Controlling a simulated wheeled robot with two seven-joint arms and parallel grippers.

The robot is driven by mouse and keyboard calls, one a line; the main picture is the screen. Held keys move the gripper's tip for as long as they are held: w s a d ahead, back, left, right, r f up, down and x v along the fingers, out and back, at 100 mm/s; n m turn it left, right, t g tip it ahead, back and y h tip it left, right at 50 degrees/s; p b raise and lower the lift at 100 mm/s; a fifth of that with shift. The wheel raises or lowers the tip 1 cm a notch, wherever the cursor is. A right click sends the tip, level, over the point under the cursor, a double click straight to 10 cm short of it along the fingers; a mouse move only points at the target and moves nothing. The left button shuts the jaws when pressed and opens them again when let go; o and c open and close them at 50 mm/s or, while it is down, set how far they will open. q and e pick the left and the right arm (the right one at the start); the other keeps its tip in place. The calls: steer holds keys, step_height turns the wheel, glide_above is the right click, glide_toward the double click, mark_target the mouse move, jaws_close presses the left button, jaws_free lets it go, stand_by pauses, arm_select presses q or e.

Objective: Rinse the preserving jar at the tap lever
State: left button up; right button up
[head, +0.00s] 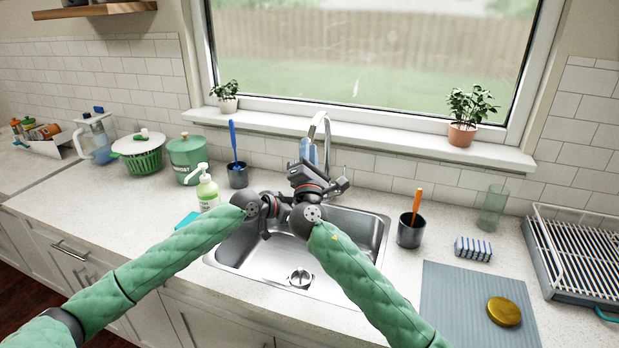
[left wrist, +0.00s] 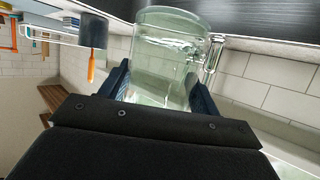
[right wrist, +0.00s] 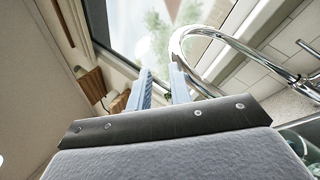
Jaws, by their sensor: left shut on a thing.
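The preserving jar (left wrist: 166,55) is clear glass with a wire clamp at its side; it sits between the dark fingers of my left gripper (left wrist: 160,85), which is shut on it. In the head view the jar is hidden behind my wrists, over the sink. The chrome tap (head: 326,128) rises behind the sink; its arched spout also shows in the right wrist view (right wrist: 225,38). My right gripper (head: 312,148) is up beside the tap, its blue fingers apart with nothing seen between them (right wrist: 160,70).
The steel sink (head: 360,235) lies below both grippers. A soap bottle (head: 207,190) stands left, a dark cup (head: 410,232) with an orange-handled brush right. A gold lid (head: 504,311) lies on a grey mat (head: 450,290), near a dish rack (head: 585,255) and glass (head: 492,208).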

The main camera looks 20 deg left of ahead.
steer(key=shift+w+d+r, duration=0.1)
steer(key=shift+r, duration=0.15)
steer(key=c, duration=0.3)
steer(key=shift+w+d, duration=0.2)
steer(key=shift+d, duration=0.05)
jaws_close()
steer(key=n+g+h, duration=0.5)
steer(key=n+g, duration=0.1)
steer(key=n, duration=0.3)
glide_toward(344, 173)
steer(key=w, duration=0.5)
steer(key=shift+w+a+f, duration=0.1)
steer(key=shift+a+f, duration=0.15)
steer(key=shift+f, duration=0.15)
steer(key=shift+w, duration=0.65)
